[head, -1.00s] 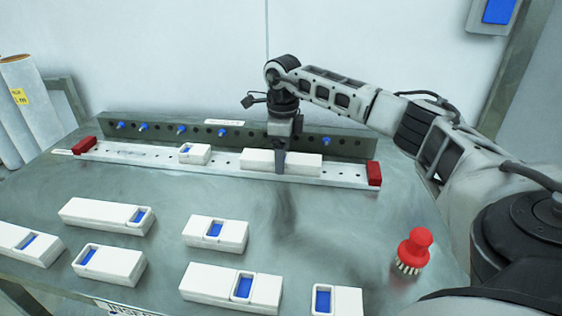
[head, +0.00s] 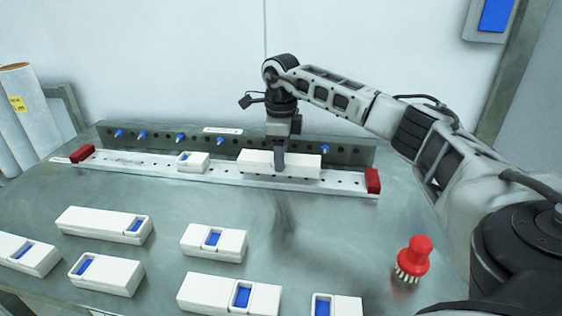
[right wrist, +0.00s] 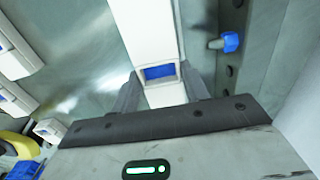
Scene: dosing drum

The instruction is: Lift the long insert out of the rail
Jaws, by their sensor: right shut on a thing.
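The long insert (head: 300,163) is a long white block over the right half of the pale rail (head: 225,177). My right gripper (head: 280,160) is shut on it near its middle and holds it slightly above the rail, about level. In the right wrist view, the white insert (right wrist: 147,30) with a blue window lies between the two fingers of my right gripper (right wrist: 163,88). The insert's underside and the gap to the rail are mostly hidden. My left gripper is not in view.
A short white insert (head: 193,161) sits on the rail to the left. Red end blocks (head: 373,181) close the rail. A metal strip with blue pegs (head: 325,148) stands behind. Several white blocks (head: 214,242) and a red brush (head: 413,258) occupy the table's front.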

